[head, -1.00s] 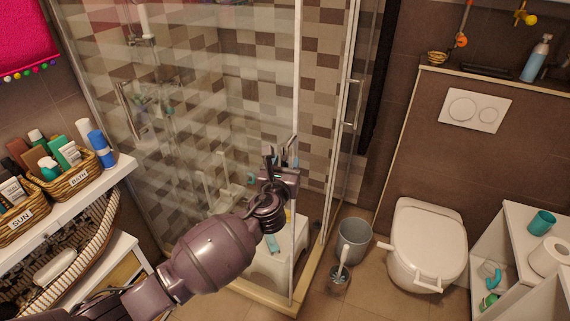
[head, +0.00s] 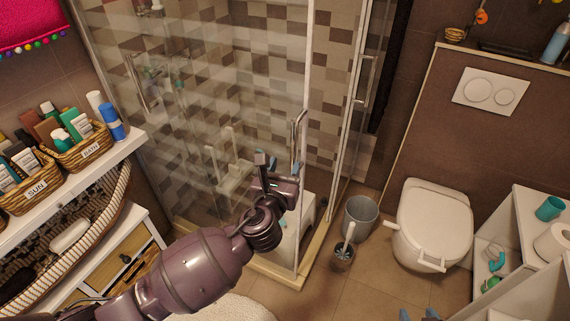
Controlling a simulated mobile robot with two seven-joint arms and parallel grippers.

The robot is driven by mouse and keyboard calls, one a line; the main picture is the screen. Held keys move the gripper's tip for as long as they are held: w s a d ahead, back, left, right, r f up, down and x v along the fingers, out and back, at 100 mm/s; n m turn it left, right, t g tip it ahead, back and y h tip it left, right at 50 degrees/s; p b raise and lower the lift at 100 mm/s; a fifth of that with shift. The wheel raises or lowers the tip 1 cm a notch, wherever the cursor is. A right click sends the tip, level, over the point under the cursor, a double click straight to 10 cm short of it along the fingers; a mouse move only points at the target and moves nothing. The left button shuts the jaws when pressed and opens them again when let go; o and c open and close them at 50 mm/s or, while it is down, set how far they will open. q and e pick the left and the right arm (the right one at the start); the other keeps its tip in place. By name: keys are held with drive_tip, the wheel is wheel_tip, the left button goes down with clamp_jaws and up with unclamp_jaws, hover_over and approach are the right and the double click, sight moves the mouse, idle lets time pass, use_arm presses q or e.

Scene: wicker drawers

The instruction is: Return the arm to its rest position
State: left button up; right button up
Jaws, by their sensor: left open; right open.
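My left arm comes in from the lower left. Its gripper (head: 280,166) is open and empty, with blue pads on the fingers, in front of the glass shower. I cannot tell how close it is to the glass. Only the blue fingertips of my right gripper (head: 420,315) show at the bottom edge, right of centre. They stand apart with nothing visible between them; the rest of that arm is out of view.
At left, a white shelf holds a BATH basket (head: 84,148) and a SUN basket (head: 38,183), above a wicker drawer (head: 130,262). The toilet (head: 436,225), grey bin (head: 360,214) and toilet brush (head: 344,254) stand at right, beside a white shelf unit (head: 520,240).

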idle(0.4)
use_arm(q)
drive_tip(key=s+a+f+m+g+y, duration=0.1)
drive_tip(key=s+a+f+m+g, duration=0.2)
drive_tip(key=s+a+f+m, duration=0.7)
drive_tip(key=s+a+f+m+g+y, duration=0.2)
drive_tip(key=s+a+f+m, duration=0.8)
drive_tip(key=m, duration=1.4)
drive_tip(key=s+a+g, duration=0.1)
drive_tip(key=s+a, duration=0.3)
drive_tip(key=shift+s+m+y, duration=0.2)
drive_tip(key=shift+m+y, duration=0.1)
drive_tip(key=shift+m, duration=0.1)
